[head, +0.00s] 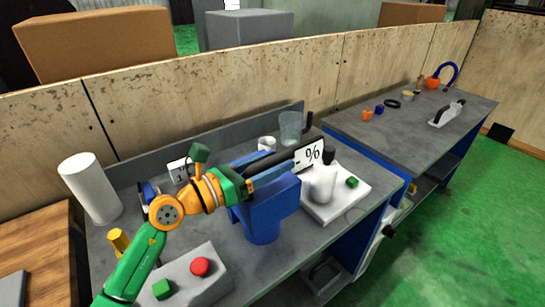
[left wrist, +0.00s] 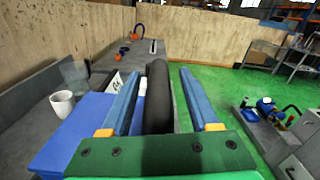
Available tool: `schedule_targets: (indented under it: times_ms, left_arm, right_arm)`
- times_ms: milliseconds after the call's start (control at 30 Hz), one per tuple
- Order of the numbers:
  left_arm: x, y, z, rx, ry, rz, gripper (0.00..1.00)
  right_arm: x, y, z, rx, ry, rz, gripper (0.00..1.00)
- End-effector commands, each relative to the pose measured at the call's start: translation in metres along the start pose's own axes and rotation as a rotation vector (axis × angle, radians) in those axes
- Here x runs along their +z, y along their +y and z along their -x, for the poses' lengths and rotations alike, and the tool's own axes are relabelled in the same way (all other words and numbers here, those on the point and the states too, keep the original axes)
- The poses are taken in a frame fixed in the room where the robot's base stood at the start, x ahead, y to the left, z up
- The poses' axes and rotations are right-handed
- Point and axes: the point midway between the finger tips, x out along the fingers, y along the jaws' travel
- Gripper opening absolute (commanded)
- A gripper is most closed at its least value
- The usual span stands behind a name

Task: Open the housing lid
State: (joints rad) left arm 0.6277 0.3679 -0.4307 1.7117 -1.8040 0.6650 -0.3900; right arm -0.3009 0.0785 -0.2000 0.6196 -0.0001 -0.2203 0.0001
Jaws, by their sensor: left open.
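A blue housing (head: 264,212) stands on the grey workbench, with a blue flat surface (left wrist: 75,130) in the left wrist view. I cannot make out the lid's edge or hinge. A dark cylindrical bar (head: 290,152) lies above and behind the housing. My left gripper (head: 283,159) is open over the housing, its blue fingers pointing right. In the left wrist view the dark bar (left wrist: 158,95) runs between the two fingers (left wrist: 158,75). I cannot tell whether they touch it. My right gripper is not in view.
A white card with a percent sign (head: 309,153) and a white block (head: 337,196) are to the right. A grey box with a red button (head: 200,267) is in front. A white cylinder (head: 90,188) stands left. A clear beaker (head: 290,128) and a white cup (left wrist: 62,103) are behind.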

Motion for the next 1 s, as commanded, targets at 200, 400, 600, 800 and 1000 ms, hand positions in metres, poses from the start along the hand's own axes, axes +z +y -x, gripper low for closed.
schedule_targets:
  times_ms: [200, 400, 600, 800, 1000]
  left_arm:
    - [-0.0007, 0.0003, -0.0021, 0.001, 0.000, -0.001, 0.62]
    - [-0.0007, 0.0003, -0.0019, 0.000, 0.000, 0.000, 0.13]
    - [-0.0008, 0.0002, -0.0018, 0.000, 0.000, 0.000, 0.00]
    - [-0.0009, 0.0002, -0.0018, 0.000, 0.001, 0.000, 0.00]
    - [-0.0010, 0.0003, -0.0017, 0.001, 0.001, 0.001, 0.00]
  right_arm:
    - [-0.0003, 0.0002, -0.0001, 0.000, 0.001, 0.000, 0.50]
    - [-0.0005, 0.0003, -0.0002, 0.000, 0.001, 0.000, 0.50]
    - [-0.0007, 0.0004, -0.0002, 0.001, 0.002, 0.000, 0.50]
    - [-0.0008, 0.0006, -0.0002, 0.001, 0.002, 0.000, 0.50]
    - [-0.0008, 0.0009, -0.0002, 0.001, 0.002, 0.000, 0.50]
